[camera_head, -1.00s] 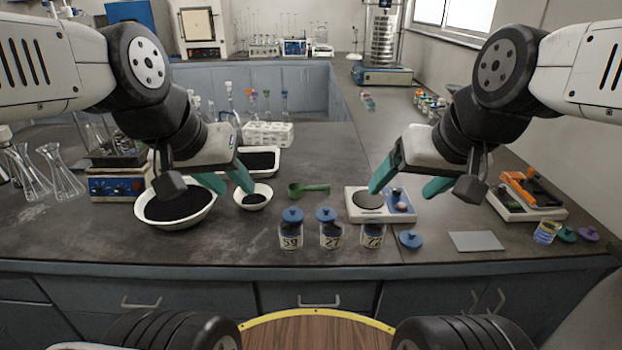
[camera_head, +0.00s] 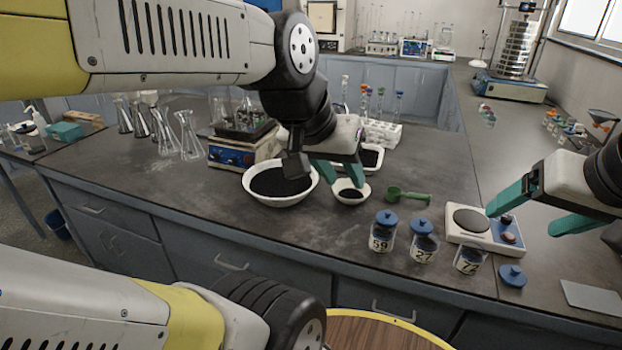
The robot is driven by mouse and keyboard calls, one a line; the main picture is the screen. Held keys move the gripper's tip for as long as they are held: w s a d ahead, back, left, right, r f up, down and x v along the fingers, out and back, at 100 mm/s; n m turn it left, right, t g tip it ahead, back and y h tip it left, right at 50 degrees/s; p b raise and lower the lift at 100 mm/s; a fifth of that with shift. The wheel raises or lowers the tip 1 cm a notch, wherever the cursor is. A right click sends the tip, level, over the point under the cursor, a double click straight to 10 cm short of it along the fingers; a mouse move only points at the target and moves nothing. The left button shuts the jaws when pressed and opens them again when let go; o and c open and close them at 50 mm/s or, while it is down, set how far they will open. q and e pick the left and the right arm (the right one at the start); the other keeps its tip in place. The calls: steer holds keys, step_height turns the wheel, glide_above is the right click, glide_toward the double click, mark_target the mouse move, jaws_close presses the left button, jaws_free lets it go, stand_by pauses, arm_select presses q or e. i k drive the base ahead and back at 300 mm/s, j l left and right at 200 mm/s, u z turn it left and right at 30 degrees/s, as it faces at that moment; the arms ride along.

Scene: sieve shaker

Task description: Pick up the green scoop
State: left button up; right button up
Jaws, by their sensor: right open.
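The green scoop (camera_head: 408,196) lies on the dark bench top, its bowl to the left and its handle to the right. My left gripper (camera_head: 345,183) is open and empty, with teal fingers above the small white bowl (camera_head: 350,197) of dark powder, left of the scoop and apart from it. My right gripper (camera_head: 528,218) is open and empty above the right side of the white scale (camera_head: 478,238), well right of the scoop.
Jars with blue lids (camera_head: 383,232) stand in front of the scoop; a loose blue lid (camera_head: 512,276) lies to the right. A large bowl of black powder (camera_head: 280,203) and a white tray (camera_head: 374,170) are near my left gripper. A test tube rack (camera_head: 382,134) stands behind.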

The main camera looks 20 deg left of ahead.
mark_target(394, 193)
steer(key=i+z, duration=0.25)
steer(key=z, duration=0.25)
steer(key=i+j+z, duration=0.1)
steer(key=z, duration=0.4)
steer(key=i, duration=0.1)
